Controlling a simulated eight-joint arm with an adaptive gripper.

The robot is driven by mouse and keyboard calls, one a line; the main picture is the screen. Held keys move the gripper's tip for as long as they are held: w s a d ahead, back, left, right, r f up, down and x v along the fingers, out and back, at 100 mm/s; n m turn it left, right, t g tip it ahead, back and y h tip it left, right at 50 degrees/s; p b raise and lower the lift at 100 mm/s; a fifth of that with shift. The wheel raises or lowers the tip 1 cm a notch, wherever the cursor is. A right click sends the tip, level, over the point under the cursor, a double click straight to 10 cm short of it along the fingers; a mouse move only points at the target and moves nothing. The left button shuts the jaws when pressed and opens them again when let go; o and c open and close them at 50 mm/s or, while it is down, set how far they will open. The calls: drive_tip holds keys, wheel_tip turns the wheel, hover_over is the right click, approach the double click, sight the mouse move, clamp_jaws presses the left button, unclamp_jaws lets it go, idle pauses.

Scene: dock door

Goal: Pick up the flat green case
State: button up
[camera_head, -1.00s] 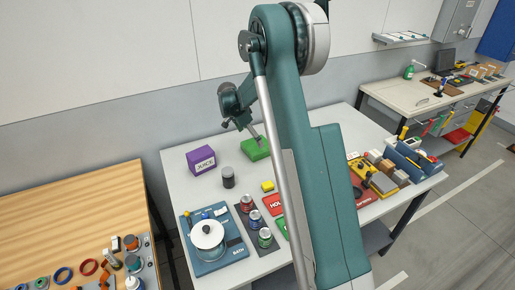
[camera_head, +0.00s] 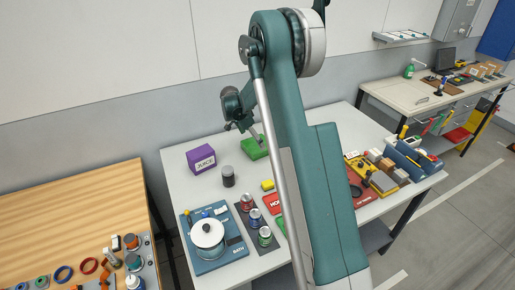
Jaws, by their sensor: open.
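The gripper is open, though the fingers look small and partly overlapped here.
A small yellow block (camera_head: 267,185), several cans and a white pot (camera_head: 207,232) on a blue mat are nearer. A blue bin (camera_head: 410,163) stands at the right.

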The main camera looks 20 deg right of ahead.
drive_tip(key=shift+x, duration=2.6)
drive_tip(key=shift+w+d+r, duration=0.1)
drive_tip(key=c, duration=1.1)
